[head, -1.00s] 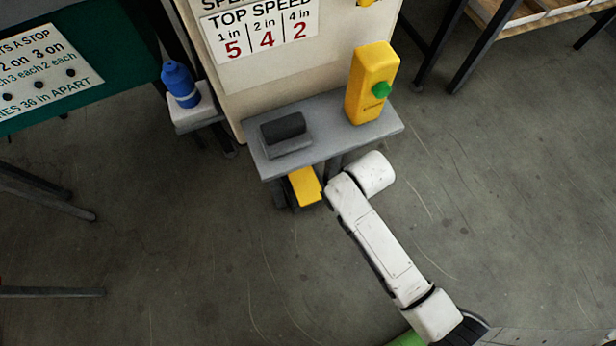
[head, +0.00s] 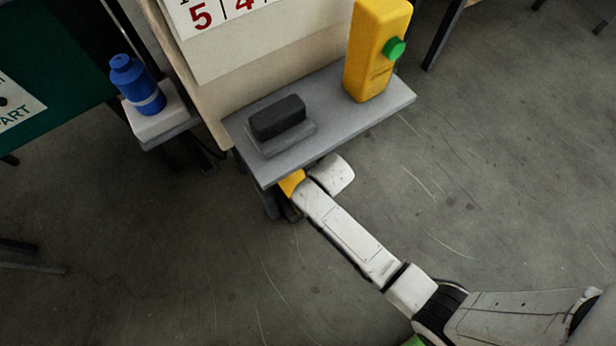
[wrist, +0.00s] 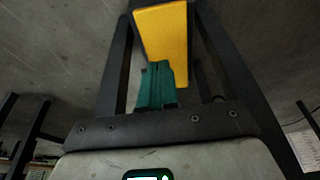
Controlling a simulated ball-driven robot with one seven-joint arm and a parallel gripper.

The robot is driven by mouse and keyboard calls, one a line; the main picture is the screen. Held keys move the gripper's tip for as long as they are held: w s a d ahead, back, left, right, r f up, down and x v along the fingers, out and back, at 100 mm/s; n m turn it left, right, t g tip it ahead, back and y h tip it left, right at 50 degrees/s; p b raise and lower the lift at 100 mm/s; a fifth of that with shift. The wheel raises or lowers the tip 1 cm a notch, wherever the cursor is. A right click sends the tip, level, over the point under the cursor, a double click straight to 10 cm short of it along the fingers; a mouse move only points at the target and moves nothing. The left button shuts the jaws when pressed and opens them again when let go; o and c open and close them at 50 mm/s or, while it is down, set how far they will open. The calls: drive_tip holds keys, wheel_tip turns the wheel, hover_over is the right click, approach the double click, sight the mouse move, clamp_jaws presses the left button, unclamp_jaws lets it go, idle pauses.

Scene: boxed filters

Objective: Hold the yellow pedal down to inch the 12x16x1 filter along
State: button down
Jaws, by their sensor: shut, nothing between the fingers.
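The yellow pedal (head: 291,183) shows only as a small patch under the front of the grey shelf in the head view. The shelf and my arm hide the rest of it. In the wrist view the pedal (wrist: 166,32) is a broad yellow plate at the top, between dark frame legs. My gripper (wrist: 158,66) has green fingers, shut together and empty. Their tips overlap the pedal's near end in the picture. I cannot tell whether they touch it. My gripper is hidden in the head view. I see no 12x16x1 filter in either view.
The grey shelf (head: 350,122) overhangs the pedal and carries a dark block (head: 277,117) and a yellow box with a green button (head: 377,50). A blue bottle (head: 137,85) stands on a small ledge at left. The floor at right is open.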

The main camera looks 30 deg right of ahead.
drive_tip(key=b+x, duration=0.2)
drive_tip(key=x, duration=0.2)
drive_tip(key=b+x, duration=0.3)
drive_tip(key=x, duration=0.1)
drive_tip(key=s+b+x, duration=0.1)
drive_tip(key=b+x, duration=0.1)
drive_tip(key=x, duration=0.2)
drive_tip(key=shift+w+f+b, duration=0.15)
drive_tip(key=shift+f+b, duration=0.15)
drive_tip(key=shift+f, duration=0.15)
drive_tip(key=shift+f+b, duration=0.35)
drive_tip(key=shift+f, duration=0.3)
